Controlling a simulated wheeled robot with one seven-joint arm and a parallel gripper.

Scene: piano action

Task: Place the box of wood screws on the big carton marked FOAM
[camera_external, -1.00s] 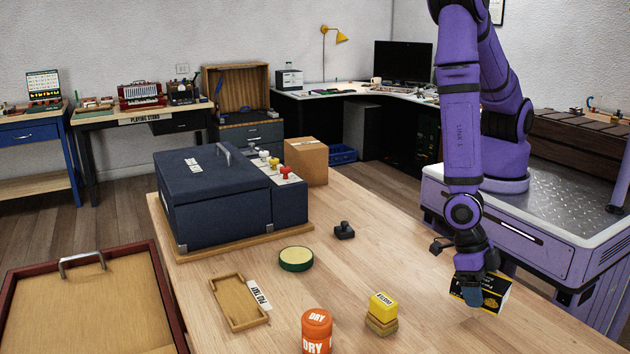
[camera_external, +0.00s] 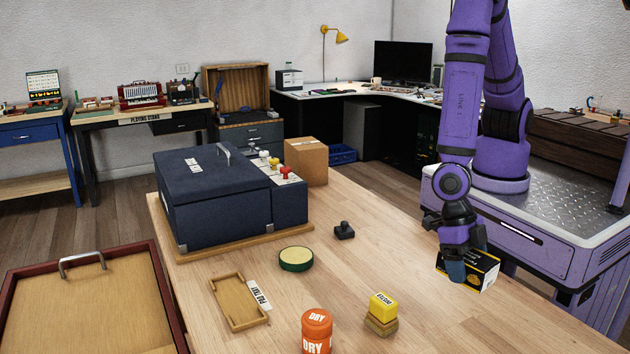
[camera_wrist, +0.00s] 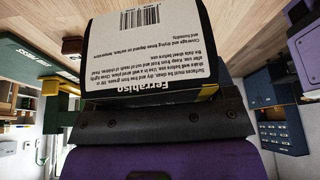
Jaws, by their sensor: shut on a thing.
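My gripper (camera_external: 457,268) is shut on a black box with yellow markings (camera_external: 482,272), over the right edge of the workbench. Whether the box touches the bench is unclear. In the wrist view the box (camera_wrist: 150,50) fills the upper middle, showing a white label with a barcode and text reading "Ferrabiso"; no screw wording is legible. A plain brown carton (camera_external: 308,164) stands at the bench's far end, behind the dark blue case. I read no FOAM mark on it, and no carton marked FOAM is identifiable.
The workbench (camera_external: 375,230) holds a dark blue case (camera_external: 215,205), a black stamp (camera_external: 344,230), a green round tin (camera_external: 296,258), a wooden tray (camera_external: 238,302), an orange DRY jar (camera_external: 317,330) and a yellow block (camera_external: 382,306). The bench's right middle is clear.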

